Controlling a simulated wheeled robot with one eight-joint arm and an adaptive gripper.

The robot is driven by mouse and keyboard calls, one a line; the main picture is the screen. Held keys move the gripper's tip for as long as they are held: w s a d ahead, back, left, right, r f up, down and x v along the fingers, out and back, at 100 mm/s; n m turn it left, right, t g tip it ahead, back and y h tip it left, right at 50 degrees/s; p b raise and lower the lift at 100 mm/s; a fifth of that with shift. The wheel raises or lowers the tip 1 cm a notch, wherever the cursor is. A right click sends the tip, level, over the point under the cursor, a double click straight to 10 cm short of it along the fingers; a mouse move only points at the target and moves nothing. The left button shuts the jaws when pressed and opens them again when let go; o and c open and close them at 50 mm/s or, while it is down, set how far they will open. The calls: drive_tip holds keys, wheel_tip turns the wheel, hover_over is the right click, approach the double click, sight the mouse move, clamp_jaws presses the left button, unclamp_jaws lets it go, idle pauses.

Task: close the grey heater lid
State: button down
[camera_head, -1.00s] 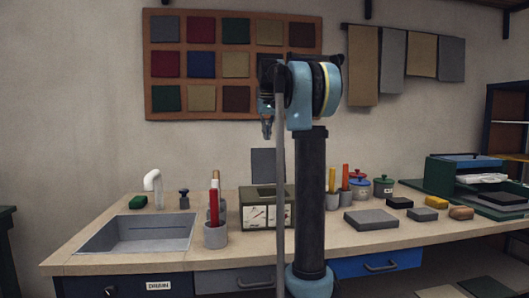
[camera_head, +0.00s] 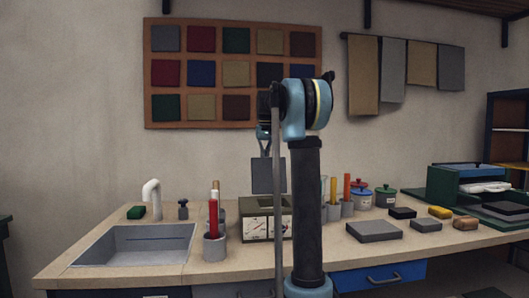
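The grey heater lid (camera_head: 267,176) is a flat square panel standing upright, raised at the back of the heater. The heater (camera_head: 255,204) is a small olive box with two white dials on its front, standing on the bench behind the red-handled cup. My gripper (camera_head: 263,150) hangs just above the lid's top edge in the picture. Whether it touches the lid cannot be told. Its fingers are small and partly hidden by my arm, so their opening is unclear. My arm column also covers the heater's right side.
A sink (camera_head: 135,245) with a white tap (camera_head: 152,195) lies left. A grey cup (camera_head: 214,248) with a red handle stands before the heater's left side. Cups, lidded pots (camera_head: 385,197) and a grey slab (camera_head: 374,231) stand right. The bench front is clear.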

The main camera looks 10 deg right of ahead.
sight(266, 158)
drive_tip(key=shift+s, duration=1.95)
